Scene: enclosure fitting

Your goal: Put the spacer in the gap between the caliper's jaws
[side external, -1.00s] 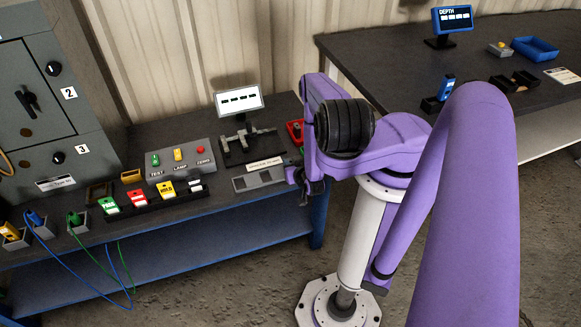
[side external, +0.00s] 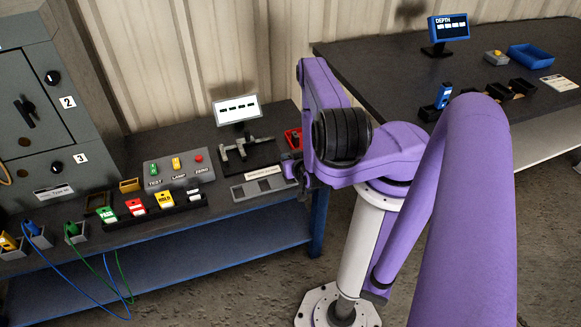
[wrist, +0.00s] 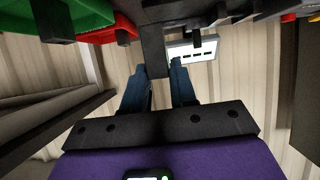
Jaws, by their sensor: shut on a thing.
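The caliper (side external: 243,149) lies on its dark base on the left bench, below a small white display, with its grey jaws upward and to the left of my gripper. My gripper (side external: 291,166) is at the right end of this bench, just above the right end of a grey slotted plate. In the wrist view my gripper (wrist: 158,82) has its two blue-grey fingers close together, with a dark grey block (wrist: 156,58) between their tips, which seems to be the spacer. The spacer is too small to make out in the side view.
The grey slotted plate (side external: 262,187) lies at the bench's front edge. A red tray (side external: 293,138) stands behind my gripper. A button box (side external: 179,167) and a row of coloured labelled blocks (side external: 150,208) stand to the left. A second bench (side external: 390,62) is at the right.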

